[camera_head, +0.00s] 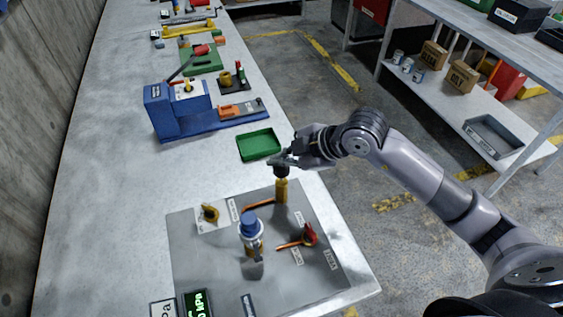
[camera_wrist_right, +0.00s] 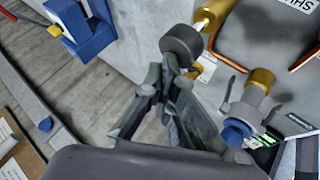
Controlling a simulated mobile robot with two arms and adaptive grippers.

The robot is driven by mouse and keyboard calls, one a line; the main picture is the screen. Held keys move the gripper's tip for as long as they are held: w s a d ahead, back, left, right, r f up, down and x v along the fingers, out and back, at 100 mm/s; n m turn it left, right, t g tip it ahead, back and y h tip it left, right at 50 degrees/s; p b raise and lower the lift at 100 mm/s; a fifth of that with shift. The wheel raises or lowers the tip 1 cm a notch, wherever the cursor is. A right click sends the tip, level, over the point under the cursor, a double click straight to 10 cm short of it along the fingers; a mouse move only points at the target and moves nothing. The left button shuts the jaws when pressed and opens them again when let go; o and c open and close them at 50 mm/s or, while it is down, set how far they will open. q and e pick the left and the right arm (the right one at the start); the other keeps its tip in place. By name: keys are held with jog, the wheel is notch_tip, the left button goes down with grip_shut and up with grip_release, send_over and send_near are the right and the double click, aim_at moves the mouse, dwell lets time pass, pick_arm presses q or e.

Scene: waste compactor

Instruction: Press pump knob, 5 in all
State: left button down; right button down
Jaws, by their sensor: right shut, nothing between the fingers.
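The pump is an upright brass cylinder (camera_head: 282,190) with a dark round knob (camera_head: 281,171) on top, at the far right part of the grey panel (camera_head: 185,245). In the wrist view the dark knob (camera_wrist_right: 181,42) is beside the brass body (camera_wrist_right: 212,14). My right gripper (camera_head: 281,161) is shut and empty, its fingertips right at the knob. In the wrist view its fingers (camera_wrist_right: 174,72) reach the knob's lower edge; I cannot tell whether they touch it. My left gripper is not in view.
A green tray (camera_head: 259,145) and a blue machine (camera_head: 178,112) stand beyond. The bench's left side is clear.

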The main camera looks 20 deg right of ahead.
aim_at(281, 168)
jog(key=shift+s+f+b, duration=0.1)
jog(key=shift+f+b, duration=0.8)
jog(key=shift+f, duration=0.5)
dwell(0.6)
jog(key=shift+r, duration=0.15)
jog(key=shift+r+p, duration=1.95)
jog(key=shift+r, duration=0.35)
jog(key=shift+w+r, duration=0.1)
jog(key=shift+w, duration=0.1)
notch_tip(281, 168, up, 5)
jog(key=p, duration=0.4)
jog(key=shift+d, duration=0.1)
